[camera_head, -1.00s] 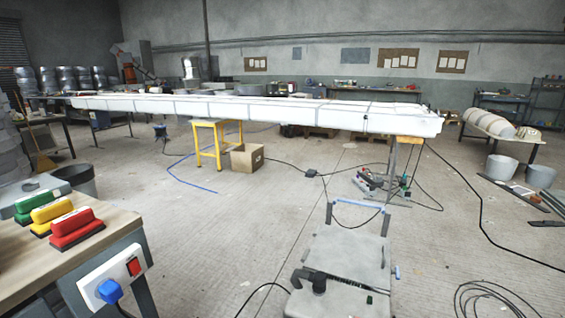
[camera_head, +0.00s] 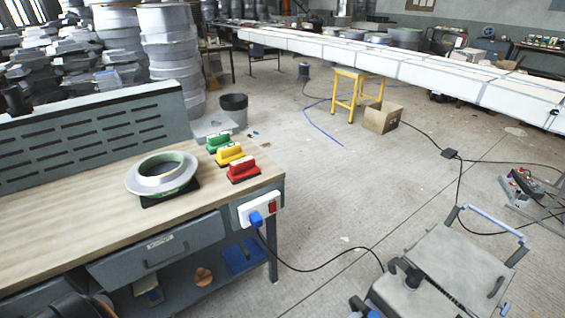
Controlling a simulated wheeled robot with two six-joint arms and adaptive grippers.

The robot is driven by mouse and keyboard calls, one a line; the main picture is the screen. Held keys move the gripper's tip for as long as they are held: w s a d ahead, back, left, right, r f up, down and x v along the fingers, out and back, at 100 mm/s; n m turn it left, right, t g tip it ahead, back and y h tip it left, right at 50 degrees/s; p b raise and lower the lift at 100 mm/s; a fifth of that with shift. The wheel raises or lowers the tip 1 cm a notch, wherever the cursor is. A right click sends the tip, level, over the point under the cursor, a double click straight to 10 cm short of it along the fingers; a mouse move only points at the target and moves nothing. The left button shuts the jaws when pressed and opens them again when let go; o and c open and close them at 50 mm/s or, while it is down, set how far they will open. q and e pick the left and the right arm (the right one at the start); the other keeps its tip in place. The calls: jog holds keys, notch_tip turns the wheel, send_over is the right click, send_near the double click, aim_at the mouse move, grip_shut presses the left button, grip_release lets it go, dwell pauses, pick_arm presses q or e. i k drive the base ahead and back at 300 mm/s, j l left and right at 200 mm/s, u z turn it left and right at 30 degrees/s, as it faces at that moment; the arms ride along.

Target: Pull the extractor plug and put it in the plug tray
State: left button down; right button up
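A blue plug (camera_head: 256,219) sits in a white socket box (camera_head: 258,208) with a red switch, fixed to the right end of the wooden workbench (camera_head: 75,190). A black cable runs from the plug down to the floor and across to a grey wheeled machine (camera_head: 440,270), which looks like the extractor. No tray is clearly marked as the plug tray; a blue flat item (camera_head: 240,257) lies on the bench's lower shelf. Neither of my grippers is clearly in view; a dark rounded shape at the bottom left edge cannot be made out.
Green (camera_head: 219,142), yellow (camera_head: 230,154) and red (camera_head: 243,169) blocks line the bench's right end. A ring-shaped mould (camera_head: 162,174) sits left of them. A dark bin (camera_head: 234,107), yellow trestle (camera_head: 355,92) and cardboard box (camera_head: 382,117) stand behind. Floor right of the bench is open, crossed by cables.

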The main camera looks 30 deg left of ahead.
aim_at(256, 221)
jog(key=u, duration=1.15)
